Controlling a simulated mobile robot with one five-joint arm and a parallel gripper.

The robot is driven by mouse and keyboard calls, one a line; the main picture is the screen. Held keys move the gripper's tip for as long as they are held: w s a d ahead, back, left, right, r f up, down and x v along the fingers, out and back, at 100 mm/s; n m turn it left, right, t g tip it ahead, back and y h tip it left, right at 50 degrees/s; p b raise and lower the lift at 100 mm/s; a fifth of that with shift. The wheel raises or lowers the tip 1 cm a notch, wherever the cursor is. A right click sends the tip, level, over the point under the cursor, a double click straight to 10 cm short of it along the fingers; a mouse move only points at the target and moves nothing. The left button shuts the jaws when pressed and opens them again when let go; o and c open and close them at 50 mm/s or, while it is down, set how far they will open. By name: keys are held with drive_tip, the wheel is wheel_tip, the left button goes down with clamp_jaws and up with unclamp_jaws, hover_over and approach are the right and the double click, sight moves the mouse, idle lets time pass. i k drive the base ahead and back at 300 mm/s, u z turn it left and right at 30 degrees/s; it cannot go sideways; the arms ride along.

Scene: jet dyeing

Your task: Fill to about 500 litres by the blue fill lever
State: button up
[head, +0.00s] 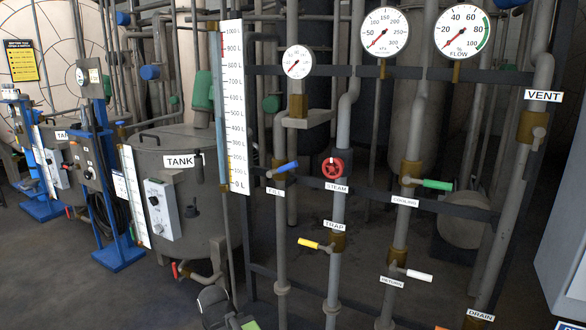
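The blue fill lever (286,167) sits on a brass valve on the vertical pipe above the FILL label (275,191). It points right and slightly up, across the pipe. The tall white level scale (232,105) stands left of it, marked from 0 L at the bottom to 1000 L at the top. I cannot make out a clear liquid level beside the scale. The tank (180,150) with the TANK label is behind and left of the scale. The FLOW gauge (469,32) has its needle at the low left end.
Nearby are the red STEAM handwheel (333,168), green COOLING lever (437,184), yellow TRAP lever (310,243) and white RETURN lever (418,275). Dark crossbars run between the pipes. A grey cabinet (565,220) stands at the right edge. Blue posts (105,200) stand left.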

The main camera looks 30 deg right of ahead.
sight(270, 173)
drive_tip(key=u, duration=0.45)
drive_tip(key=i, duration=1.2)
drive_tip(key=u, duration=0.3)
drive_tip(key=k, duration=0.8)
drive_tip(key=u, duration=0.15)
drive_tip(key=i, duration=0.8)
